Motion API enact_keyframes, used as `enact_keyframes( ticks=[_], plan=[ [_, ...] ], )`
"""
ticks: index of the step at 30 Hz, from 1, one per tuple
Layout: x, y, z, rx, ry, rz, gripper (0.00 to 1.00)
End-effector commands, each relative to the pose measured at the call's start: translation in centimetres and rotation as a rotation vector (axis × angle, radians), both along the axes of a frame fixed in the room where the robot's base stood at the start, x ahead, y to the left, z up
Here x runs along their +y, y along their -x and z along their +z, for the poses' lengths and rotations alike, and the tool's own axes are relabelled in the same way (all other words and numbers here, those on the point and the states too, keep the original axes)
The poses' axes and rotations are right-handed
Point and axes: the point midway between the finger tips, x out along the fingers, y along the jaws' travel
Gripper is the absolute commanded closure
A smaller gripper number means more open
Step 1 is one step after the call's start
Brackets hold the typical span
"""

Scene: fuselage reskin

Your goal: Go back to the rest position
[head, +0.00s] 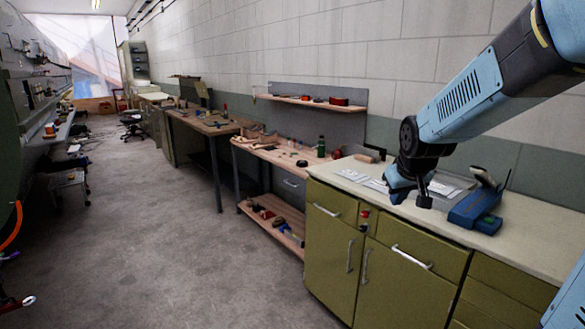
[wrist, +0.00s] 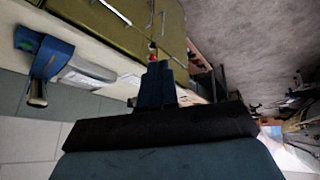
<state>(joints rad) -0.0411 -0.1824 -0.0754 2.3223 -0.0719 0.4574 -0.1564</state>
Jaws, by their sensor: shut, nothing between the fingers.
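My gripper (head: 424,199) hangs at the end of my blue and black arm, in front of the green cabinet's (head: 335,250) pale worktop in the head view. It is shut and holds nothing. In the wrist view my gripper (wrist: 158,66) points up the picture, and its fingers are together. My arm reaches in from the upper right of the head view. I cannot tell how high the gripper is above the worktop.
A blue device (head: 474,210) stands on the worktop right of my gripper, with papers (head: 446,184) behind. Wooden workbenches (head: 285,160) with small items line the wall further back. The grey floor (head: 150,230) is clear in the middle. An orange hose (head: 12,228) is at the left edge.

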Motion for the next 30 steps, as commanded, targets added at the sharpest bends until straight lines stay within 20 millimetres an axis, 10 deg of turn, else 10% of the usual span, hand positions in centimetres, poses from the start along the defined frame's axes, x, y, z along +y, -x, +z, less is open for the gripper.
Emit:
enact_keyframes(
  ticks=[18, 30],
  plan=[
    [1.9, 17.4, 5.7, 0.031, -0.102, -0.111, 1.00],
    [2.3, 22.2, 5.7, 0.049, -0.124, -0.143, 1.00]
  ],
)
